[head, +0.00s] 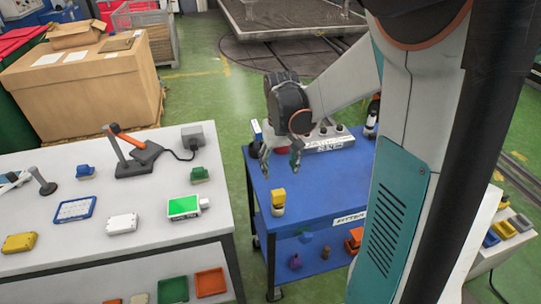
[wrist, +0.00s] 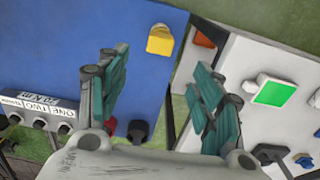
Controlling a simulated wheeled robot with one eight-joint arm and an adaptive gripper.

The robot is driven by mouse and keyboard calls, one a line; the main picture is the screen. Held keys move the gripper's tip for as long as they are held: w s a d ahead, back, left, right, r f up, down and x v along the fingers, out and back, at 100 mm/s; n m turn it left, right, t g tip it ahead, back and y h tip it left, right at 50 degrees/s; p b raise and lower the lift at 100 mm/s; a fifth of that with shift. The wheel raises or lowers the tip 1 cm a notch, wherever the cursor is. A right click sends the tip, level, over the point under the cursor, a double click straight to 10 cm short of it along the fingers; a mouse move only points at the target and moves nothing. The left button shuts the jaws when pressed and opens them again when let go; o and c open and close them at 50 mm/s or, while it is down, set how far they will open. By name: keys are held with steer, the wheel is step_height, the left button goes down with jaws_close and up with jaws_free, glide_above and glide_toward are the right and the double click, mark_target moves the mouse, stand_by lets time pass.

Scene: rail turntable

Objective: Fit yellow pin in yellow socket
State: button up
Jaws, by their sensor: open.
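A yellow block-shaped piece (head: 278,197), which may be the yellow pin, stands on a pale base near the front left edge of the blue cart top (head: 330,180). It also shows in the wrist view as a yellow piece (wrist: 160,40) on the blue surface. My gripper (head: 280,168) is open and empty above the cart, a little behind and above this piece. In the wrist view the teal finger pads (wrist: 158,68) are spread wide, with the piece beyond them. I cannot tell which thing is the yellow socket; a yellow box (head: 20,242) lies on the left table.
A panel with several round ports (head: 325,139) stands at the cart's back. The grey left table (head: 70,210) carries a green-screen device (head: 184,206), a white box (head: 122,223) and a tool stand (head: 137,160). More coloured blocks (head: 492,238) sit at right. The cart's middle is clear.

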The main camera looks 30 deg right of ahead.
mark_target(278, 192)
step_height(278, 192, down, 13)
steer(key=b, duration=0.4)
steer(key=shift+f, duration=0.1)
steer(key=shift+c, duration=0.6)
steer(key=c, duration=1.1)
